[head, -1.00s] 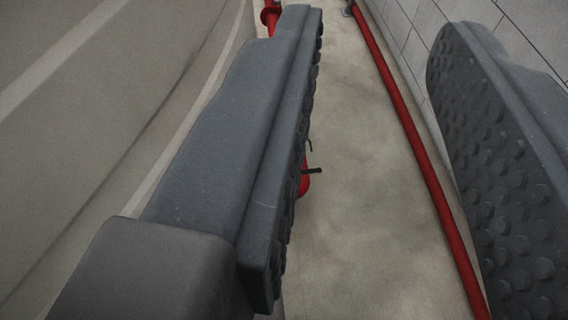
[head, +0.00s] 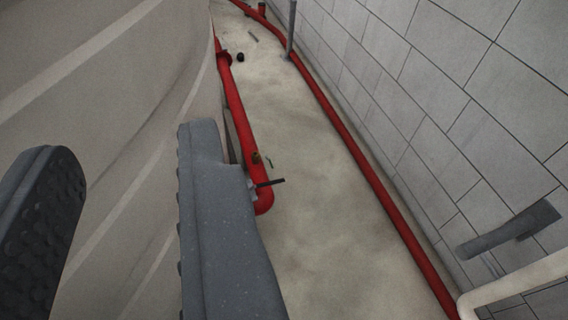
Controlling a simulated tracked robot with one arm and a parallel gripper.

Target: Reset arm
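My gripper (head: 128,160) is open, with its two dark grey padded fingers well apart at the lower left. Nothing is between the fingers except the view of a large pale grey curved surface (head: 110,70) behind them. The right finger partly covers a short red pipe (head: 238,100) on the floor. This pipe has a bent end and a small dark handle (head: 270,183) near it. The finger appears close to the handle, but I cannot tell the gap in depth.
A long red pipe (head: 350,150) runs along the foot of the grey block wall (head: 440,80). A grey bracket-like piece (head: 510,230) and a cream pipe (head: 520,280) are at the lower right. A grey post (head: 291,25) stands farther back.

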